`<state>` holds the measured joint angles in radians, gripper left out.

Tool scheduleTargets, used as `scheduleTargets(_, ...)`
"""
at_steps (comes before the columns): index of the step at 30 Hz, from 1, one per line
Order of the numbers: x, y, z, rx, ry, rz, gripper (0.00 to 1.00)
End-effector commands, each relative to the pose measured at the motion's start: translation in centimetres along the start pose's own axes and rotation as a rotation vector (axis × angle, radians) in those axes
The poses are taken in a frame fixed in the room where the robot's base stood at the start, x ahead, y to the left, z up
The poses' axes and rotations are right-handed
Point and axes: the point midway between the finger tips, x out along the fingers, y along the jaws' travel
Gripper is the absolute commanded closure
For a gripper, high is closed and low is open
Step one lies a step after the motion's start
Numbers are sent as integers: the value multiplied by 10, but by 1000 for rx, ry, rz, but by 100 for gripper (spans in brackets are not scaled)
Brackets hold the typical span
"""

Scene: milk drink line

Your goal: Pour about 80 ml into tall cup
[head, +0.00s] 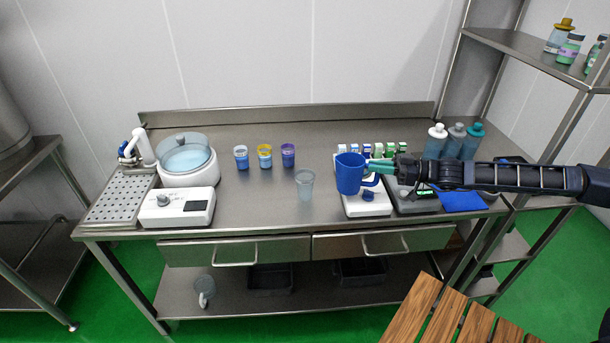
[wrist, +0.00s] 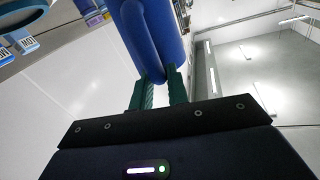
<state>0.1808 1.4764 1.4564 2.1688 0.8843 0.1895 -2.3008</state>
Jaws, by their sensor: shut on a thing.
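A blue jug (head: 349,174) is held upright, or nearly so, by my gripper (head: 377,168) from its right side. In the wrist view the green fingers of my gripper (wrist: 158,90) are shut on the handle of the blue jug (wrist: 155,35). The jug is in front of the white device with a dark knob, and I cannot tell its height above it. A tall clear cup (head: 305,186) stands on the steel table to the left of the jug, apart from it. The jug's contents are hidden.
Several small coloured cups, including a yellow-banded one (head: 265,156), stand behind the tall cup. The table's front middle (head: 255,212) is clear.

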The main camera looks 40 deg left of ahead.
Motion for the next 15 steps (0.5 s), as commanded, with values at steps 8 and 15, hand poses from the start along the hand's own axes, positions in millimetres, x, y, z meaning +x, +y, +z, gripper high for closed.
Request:
scheduleTargets(8, -4, 2, -2, 0, 2, 5, 100)
scheduleTargets(15, -1, 2, -5, -23, -20, 15, 100)
